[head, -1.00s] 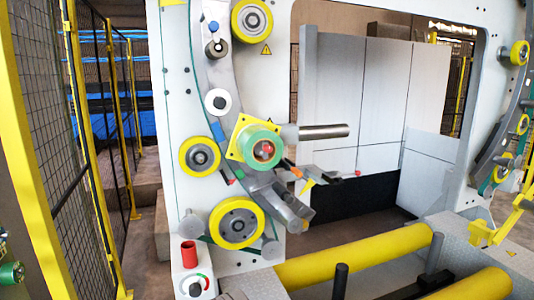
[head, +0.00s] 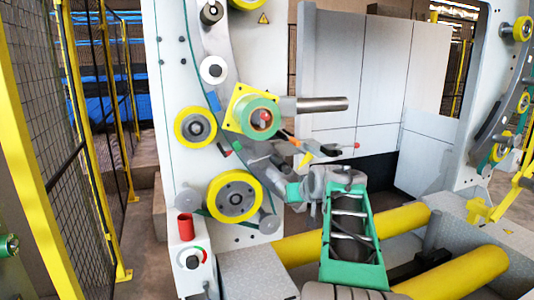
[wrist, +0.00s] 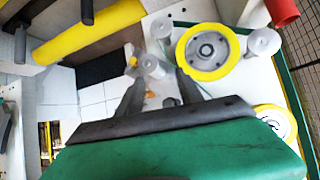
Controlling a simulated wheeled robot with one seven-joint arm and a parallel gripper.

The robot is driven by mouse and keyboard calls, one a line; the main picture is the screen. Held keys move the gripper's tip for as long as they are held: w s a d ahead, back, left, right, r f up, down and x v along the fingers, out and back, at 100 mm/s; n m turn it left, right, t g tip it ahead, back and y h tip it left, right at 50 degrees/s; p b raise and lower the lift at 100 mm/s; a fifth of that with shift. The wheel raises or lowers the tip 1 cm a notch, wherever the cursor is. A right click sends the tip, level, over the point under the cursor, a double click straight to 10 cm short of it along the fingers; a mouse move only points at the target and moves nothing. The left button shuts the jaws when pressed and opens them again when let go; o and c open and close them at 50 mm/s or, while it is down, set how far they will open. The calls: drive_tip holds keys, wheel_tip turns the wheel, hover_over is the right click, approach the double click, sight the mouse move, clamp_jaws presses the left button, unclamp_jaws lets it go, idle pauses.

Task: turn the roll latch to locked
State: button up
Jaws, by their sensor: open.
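A green roll core (head: 262,118) sits on a yellow square plate (head: 236,110) on the white machine frame. A red knob (head: 265,120) shows at its centre; I cannot tell for sure whether this is the roll latch or what setting it has. In the wrist view my gripper (wrist: 160,82) is open, with two dark fingers apart. A grey cylindrical part (wrist: 152,67) shows near the fingertips, with no clear contact.
A large yellow wheel (head: 234,197) is on the frame below the core and also in the wrist view (wrist: 207,52). A small control box (head: 192,262) with a red cup (head: 185,226) stands lower left. Yellow rollers (head: 450,277) lie lower right. A mesh fence (head: 80,170) runs at left.

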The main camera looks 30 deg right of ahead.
drive_tip(key=w+r+n+t, duration=0.2)
drive_tip(key=w+r+t, duration=0.15)
drive_tip(key=r, duration=0.75)
drive_tip(key=n+t, duration=0.2)
drive_tip(key=t, duration=0.2)
approach(267, 117)
drive_tip(key=a+x, duration=0.1)
drive_tip(key=x, duration=0.2)
drive_tip(key=p+x, duration=0.1)
drive_tip(key=x, duration=0.1)
drive_tip(key=p+x, duration=0.1)
drive_tip(key=x, duration=0.1)
drive_tip(key=p+x, duration=0.1)
drive_tip(key=x, duration=0.1)
drive_tip(key=shift+w+d+r, duration=0.15)
drive_tip(key=shift+w+d, duration=0.15)
drive_tip(key=shift+d, duration=0.15)
drive_tip(key=shift+w+d, duration=0.1)
drive_tip(key=shift+w, duration=0.25)
clamp_jaws()
